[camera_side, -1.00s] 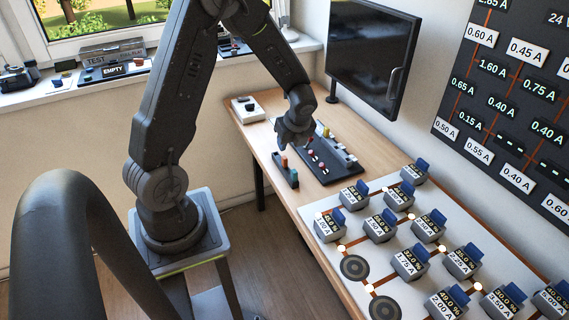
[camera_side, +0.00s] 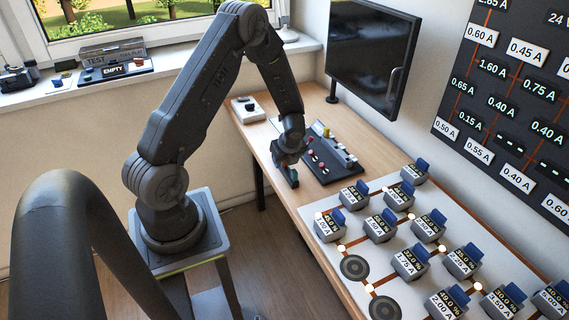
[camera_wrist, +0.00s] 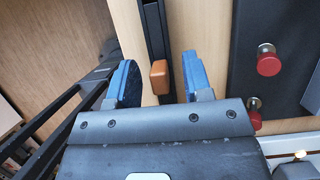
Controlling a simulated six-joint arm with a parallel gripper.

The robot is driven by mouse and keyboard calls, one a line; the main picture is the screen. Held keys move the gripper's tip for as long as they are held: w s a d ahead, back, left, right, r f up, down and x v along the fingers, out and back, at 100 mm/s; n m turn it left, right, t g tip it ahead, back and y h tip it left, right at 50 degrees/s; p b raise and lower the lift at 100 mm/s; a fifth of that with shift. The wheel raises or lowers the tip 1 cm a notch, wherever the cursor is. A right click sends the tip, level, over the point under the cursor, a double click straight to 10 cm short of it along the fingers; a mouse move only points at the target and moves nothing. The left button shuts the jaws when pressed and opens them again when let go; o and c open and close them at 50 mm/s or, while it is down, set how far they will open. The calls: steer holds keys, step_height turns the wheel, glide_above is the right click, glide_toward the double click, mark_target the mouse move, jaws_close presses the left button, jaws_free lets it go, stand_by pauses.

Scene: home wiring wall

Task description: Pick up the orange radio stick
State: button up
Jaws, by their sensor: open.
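The orange radio stick (camera_wrist: 160,76) shows in the wrist view as a small orange block at a narrow dark holder. It lies in the gap between the two blue fingers of my gripper (camera_wrist: 159,64), with clear space on both sides and nothing gripped. In the side view my gripper (camera_side: 288,160) is low over the dark holder near the table's left edge and hides the orange stick. A teal piece (camera_side: 294,176) shows at the holder's near end.
A dark panel with red knobs (camera_wrist: 268,62) lies to the right of the holder; in the side view this panel (camera_side: 330,160) sits beside my gripper. A white board with several blue-topped modules (camera_side: 380,226) fills the near table. A monitor (camera_side: 370,60) stands behind.

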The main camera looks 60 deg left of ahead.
steer(key=shift+c, duration=0.4)
jaws_close()
steer(key=shift+r, duration=0.1)
steer(key=shift+r, duration=0.45)
steer(key=r, duration=0.3)
steer(key=shift+s+a+r, duration=0.25)
steer(key=shift+s+r, duration=0.1)
steer(key=shift+s, duration=0.05)
steer(key=s+a+r, duration=0.5)
steer(key=s+r, duration=0.1)
steer(key=s, duration=0.3)
steer(key=w+d, duration=0.2)
steer(key=w, duration=1.4)
steer(key=w+d, duration=1)
steer(key=w, duration=0.3)
steer(key=shift+w+d, duration=0.15)
steer(key=shift+d, duration=0.15)
